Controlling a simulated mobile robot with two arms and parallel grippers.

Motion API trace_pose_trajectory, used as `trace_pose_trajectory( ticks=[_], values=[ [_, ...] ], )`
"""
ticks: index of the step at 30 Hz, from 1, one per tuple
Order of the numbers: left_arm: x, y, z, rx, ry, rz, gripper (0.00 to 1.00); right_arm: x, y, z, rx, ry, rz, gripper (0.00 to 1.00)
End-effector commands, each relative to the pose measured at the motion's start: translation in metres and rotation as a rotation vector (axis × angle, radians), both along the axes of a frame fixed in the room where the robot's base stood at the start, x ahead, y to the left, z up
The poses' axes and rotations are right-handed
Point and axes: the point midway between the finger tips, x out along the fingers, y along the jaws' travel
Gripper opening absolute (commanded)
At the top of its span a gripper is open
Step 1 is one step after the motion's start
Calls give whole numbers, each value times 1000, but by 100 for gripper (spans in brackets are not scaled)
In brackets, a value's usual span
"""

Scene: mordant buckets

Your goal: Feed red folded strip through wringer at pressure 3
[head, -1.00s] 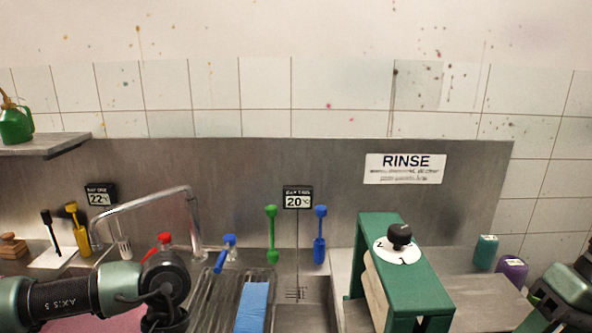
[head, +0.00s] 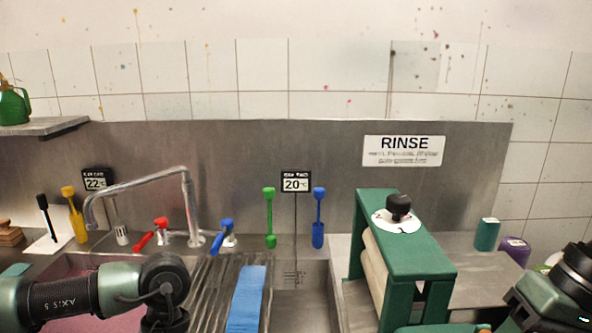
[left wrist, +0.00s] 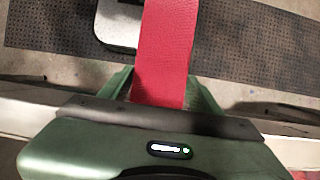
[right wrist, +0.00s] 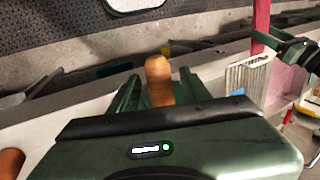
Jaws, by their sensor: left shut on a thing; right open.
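The red folded strip (left wrist: 162,50) is in my left gripper (left wrist: 160,98), which is shut on it in the left wrist view. The strip also shows upright in the right wrist view (right wrist: 261,22). The green wringer (head: 405,243) stands right of centre in the head view, with cream rollers (head: 375,265). Its black pressure knob (head: 399,205) sits on a white dial (head: 397,221); I cannot tell the setting. My right gripper (right wrist: 158,88) is open, with a wooden handle (right wrist: 157,70) between or just beyond its fingers; contact is unclear.
A blue strip (head: 246,297) lies on the metal drainer (head: 205,290). A pink bath (head: 75,268) is at left, under a curved tap (head: 187,200). Green (head: 269,215) and blue (head: 319,220) brushes stand behind the sink. Teal (head: 487,234) and purple (head: 514,250) containers stand right of the wringer.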

Motion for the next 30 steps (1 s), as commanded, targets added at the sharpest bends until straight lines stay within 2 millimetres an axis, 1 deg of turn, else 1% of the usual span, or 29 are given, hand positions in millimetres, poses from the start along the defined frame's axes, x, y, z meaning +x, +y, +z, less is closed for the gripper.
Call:
trace_pose_trajectory(
  ticks=[2,5,6,7,17,20,23,29,30],
  values=[
    [0,0,0,0,0,0,19,0,0,0,0,0,0,47],
    [0,0,0,0,0,0,19,0,0,0,0,0,0,22],
    [0,0,0,0,0,0,19,0,0,0,0,0,0,11],
    [0,0,0,0,0,0,19,0,0,0,0,0,0,4],
    [0,0,0,0,0,0,19,0,0,0,-1,0,0,4],
    [1,2,3,0,-1,0,19,0,0,0,-1,1,0,4],
    [5,9,12,0,-3,-4,19,0,0,1,-1,1,0,4],
    [13,30,40,0,-3,-25,19,0,0,0,-1,1,0,4],
    [17,29,43,0,-1,-13,19,0,0,0,-1,1,0,4]
  ],
)
